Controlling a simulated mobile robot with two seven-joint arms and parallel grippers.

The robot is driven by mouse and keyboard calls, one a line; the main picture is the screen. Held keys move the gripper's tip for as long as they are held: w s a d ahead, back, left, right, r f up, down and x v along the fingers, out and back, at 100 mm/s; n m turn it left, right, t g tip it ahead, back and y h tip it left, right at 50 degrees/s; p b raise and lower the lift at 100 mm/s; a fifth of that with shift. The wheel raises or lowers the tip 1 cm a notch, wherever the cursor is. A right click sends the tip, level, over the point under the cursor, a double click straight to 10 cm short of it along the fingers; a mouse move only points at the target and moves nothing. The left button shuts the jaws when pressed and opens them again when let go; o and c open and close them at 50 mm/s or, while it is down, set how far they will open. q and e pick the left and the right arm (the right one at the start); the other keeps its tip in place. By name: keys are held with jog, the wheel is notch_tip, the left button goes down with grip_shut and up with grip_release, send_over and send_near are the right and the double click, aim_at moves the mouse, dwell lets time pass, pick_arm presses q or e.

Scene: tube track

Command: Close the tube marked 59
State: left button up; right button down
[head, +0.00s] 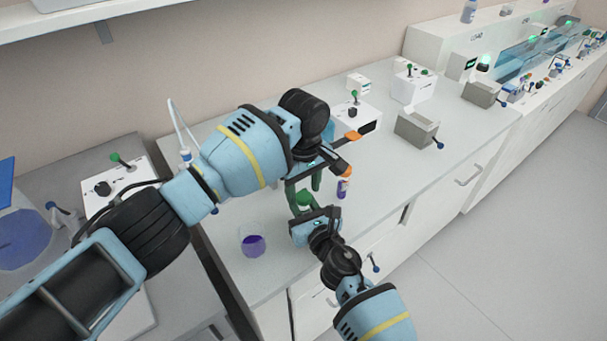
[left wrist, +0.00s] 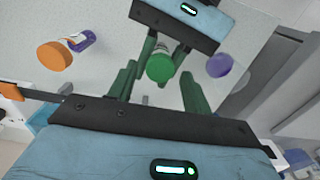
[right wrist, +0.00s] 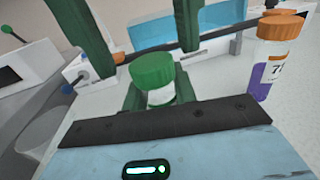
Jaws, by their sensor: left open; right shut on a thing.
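A green-capped tube (right wrist: 158,90) with a pale body is gripped upright by my right gripper (head: 306,207), which is shut on it below the cap. The number on this tube is not readable. Its green cap (left wrist: 160,67) sits on the tube's top; whether it is fully tight I cannot tell. My left gripper (left wrist: 160,85) is open and points down from above, its green fingers on either side of the cap and apart from it. A second tube (right wrist: 266,72), with an orange cap, purple contents and a partly visible label starting with 7, stands to the side.
A glass beaker with purple liquid (head: 253,245) stands near the bench's front left. A white device (head: 355,117) is behind the grippers, and a grey box (head: 416,131) is to the right. The bench between them is mostly clear.

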pick_arm(q)
jog(key=shift+f, duration=0.7)
jog(key=shift+c, duration=0.2)
jog(key=c, duration=1)
jog(key=m, duration=2.2)
jog(key=o, duration=1.2)
